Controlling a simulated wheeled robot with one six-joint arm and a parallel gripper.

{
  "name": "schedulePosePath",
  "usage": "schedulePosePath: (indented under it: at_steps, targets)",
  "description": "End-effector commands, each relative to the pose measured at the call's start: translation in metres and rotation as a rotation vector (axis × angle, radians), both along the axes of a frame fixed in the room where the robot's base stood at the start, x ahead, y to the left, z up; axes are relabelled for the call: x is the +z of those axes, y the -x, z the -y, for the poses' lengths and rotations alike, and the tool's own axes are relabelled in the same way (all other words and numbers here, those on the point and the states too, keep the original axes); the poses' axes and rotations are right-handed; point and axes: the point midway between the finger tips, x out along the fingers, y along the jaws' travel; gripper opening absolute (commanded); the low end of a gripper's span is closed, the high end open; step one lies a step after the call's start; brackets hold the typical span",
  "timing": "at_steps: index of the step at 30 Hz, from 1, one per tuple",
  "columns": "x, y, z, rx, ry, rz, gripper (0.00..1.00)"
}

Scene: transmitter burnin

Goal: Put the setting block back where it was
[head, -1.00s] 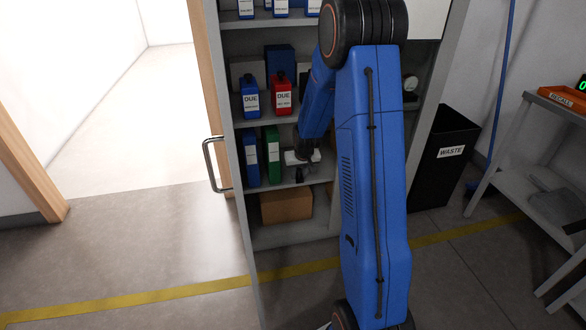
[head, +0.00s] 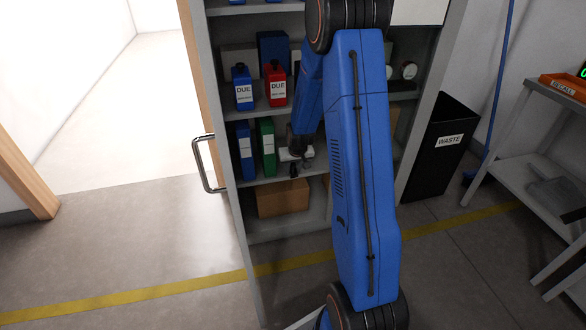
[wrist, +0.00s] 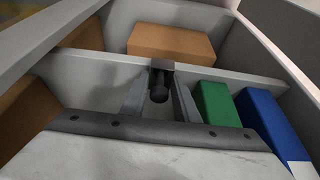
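A small dark block with a rounded, knob-like part (wrist: 159,82) sits between my fingertips in the wrist view; I take it to be the setting block. In the head view it is a small dark shape (head: 294,170) at the front of the shelf with the green and blue binders. My gripper (wrist: 160,92) has both fingers closing in on its sides and appears shut on it. In the head view my gripper (head: 297,160) is at that shelf's opening, partly hidden by my arm. Whether the block touches the shelf is unclear.
A green binder (head: 266,147) and a blue binder (head: 244,151) stand left of my gripper. A cardboard box (head: 283,198) is on the shelf below. A waste bin (head: 440,150) is right of the cabinet.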

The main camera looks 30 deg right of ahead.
Motion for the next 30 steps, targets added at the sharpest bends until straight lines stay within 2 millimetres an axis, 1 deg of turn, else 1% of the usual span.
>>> schedulePosePath:
  at_steps: [1,2,11,14,17,20,30]
  targets:
    - [0.000,0.000,0.000,0.000,0.000,0.000,0.39]
    - [0.000,0.000,0.000,0.000,0.000,0.000,0.46]
    - [0.001,0.000,0.000,0.000,0.000,0.000,0.46]
    - [0.005,0.001,0.000,0.000,0.000,0.000,0.46]
    - [0.013,0.003,-0.001,0.000,0.001,0.002,0.46]
    - [0.026,0.008,-0.002,0.001,0.001,0.003,0.46]
    - [0.075,0.028,-0.008,0.000,0.001,0.003,0.46]
